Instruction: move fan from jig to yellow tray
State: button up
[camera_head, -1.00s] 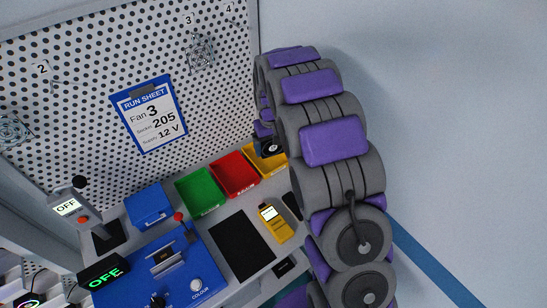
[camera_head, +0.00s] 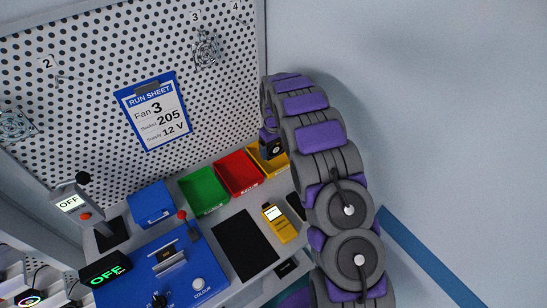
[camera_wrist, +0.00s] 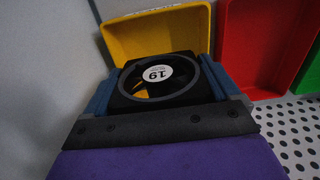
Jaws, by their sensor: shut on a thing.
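The fan (camera_wrist: 160,78) is a black square frame with a white hub label reading 19, held between the two blue fingers of my gripper (camera_wrist: 165,85) in the wrist view. The yellow tray (camera_wrist: 150,36) is just beyond it, and the fan overlaps its near part in that view. In the head view the fan (camera_head: 271,148) shows dark at the end of my arm, in front of the yellow tray (camera_head: 266,165). My gripper is mostly hidden there behind my arm. The jig (camera_head: 170,262) is the blue box at the lower left; no fan is seen in it.
A red tray (camera_head: 238,176), a green tray (camera_head: 204,193) and a blue tray (camera_head: 151,205) stand in a row left of the yellow one. A yellow meter (camera_head: 279,224) and a black mat (camera_head: 245,245) lie in front. A pegboard (camera_head: 90,100) rises behind.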

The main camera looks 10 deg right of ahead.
aim_at(274, 155)
notch_tip(274, 155, down, 5)
jog(key=shift+r+b, duration=0.1)
jog(key=shift+b, duration=0.3)
jog(key=shift+r, duration=0.1)
jog(key=o, duration=0.8)
